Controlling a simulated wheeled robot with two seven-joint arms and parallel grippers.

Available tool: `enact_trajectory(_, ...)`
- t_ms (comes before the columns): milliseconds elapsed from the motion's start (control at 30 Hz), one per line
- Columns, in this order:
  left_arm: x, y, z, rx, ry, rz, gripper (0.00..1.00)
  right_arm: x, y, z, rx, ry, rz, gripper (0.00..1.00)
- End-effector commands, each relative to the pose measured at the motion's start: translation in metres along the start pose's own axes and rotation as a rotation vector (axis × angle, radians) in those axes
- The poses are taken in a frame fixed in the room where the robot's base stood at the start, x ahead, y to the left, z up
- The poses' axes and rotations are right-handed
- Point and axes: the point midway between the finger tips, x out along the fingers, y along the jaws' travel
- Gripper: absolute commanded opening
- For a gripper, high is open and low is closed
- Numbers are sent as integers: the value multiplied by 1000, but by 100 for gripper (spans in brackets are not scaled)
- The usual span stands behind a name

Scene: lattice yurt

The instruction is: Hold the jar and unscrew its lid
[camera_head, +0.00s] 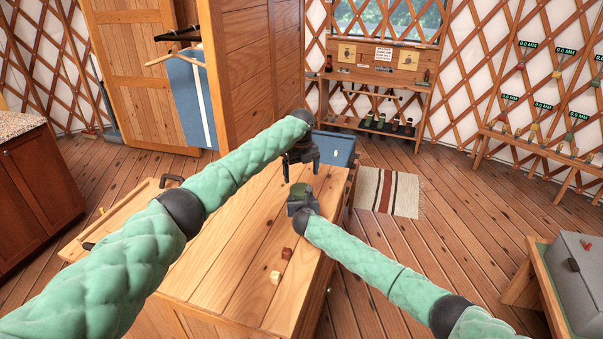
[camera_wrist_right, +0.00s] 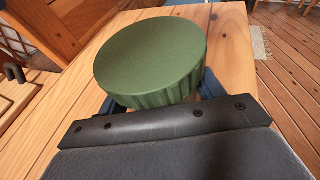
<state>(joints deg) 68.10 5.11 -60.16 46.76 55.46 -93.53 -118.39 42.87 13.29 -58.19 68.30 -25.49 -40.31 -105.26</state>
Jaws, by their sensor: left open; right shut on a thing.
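The jar shows mainly as its round green lid (camera_head: 300,189), near the far right end of the wooden counter (camera_head: 235,235).
A dark red block (camera_head: 287,253) and a cream block (camera_head: 275,277) lie on the counter, nearer than the jar. A blue box (camera_head: 335,148) stands behind the counter's far end. A wooden board with a dark handle (camera_head: 171,181) is at the left. The counter's middle is clear.

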Motion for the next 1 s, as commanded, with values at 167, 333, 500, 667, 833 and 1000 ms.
enact_trajectory(167, 26, 0, 0, -1, 1, 1, 94, 0, 0, 1, 0, -1, 0, 3)
enact_trajectory(333, 48, 0, 0, -2, 0, 1, 94, 0, 0, 1, 0, -1, 0, 3)
enact_trajectory(500, 63, 0, 0, -3, 1, 0, 94, 0, 0, 1, 0, -1, 0, 3)
enact_trajectory(667, 68, 0, 0, -2, 0, -1, 94, 0, 0, 1, 0, -1, 0, 3)
enact_trajectory(833, 69, 0, 0, -2, 0, -1, 94, 0, 0, 1, 0, -1, 0, 3)
enact_trajectory(1000, 69, 0, 0, -2, 0, -1, 74, 0, 0, 1, 0, -1, 0, 3)
